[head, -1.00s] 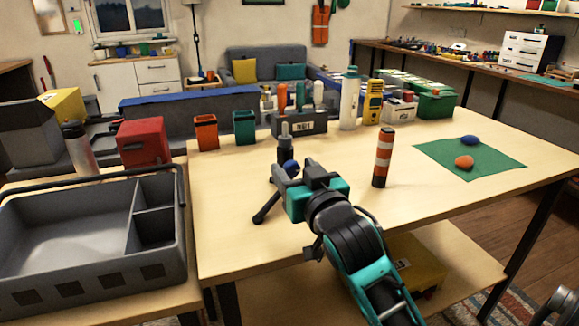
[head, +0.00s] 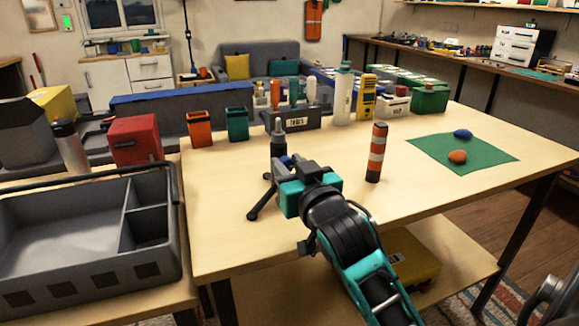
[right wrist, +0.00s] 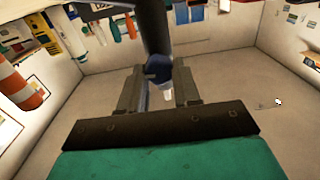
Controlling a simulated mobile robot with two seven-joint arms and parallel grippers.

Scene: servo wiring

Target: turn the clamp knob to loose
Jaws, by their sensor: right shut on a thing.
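The clamp knob (head: 286,160) is small and blue, on the side of a dark upright stand (head: 278,139) with splayed legs on the wooden table. My right gripper (head: 284,170), teal and dark grey, reaches it from the front right and hides part of the stand. In the right wrist view the blue knob (right wrist: 158,68) sits between the two dark fingers (right wrist: 158,90), which are shut on it. The stand's dark post rises behind the knob there. Any mark showing the knob's turn cannot be made out. My left gripper is not in view.
An orange-and-white striped post (head: 376,153) stands right of my right gripper. A grey tray (head: 150,228) is at the left. Orange and green bins (head: 237,124) and a labelled rack (head: 298,121) stand behind. A green mat (head: 462,150) lies at the right. The table's front is clear.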

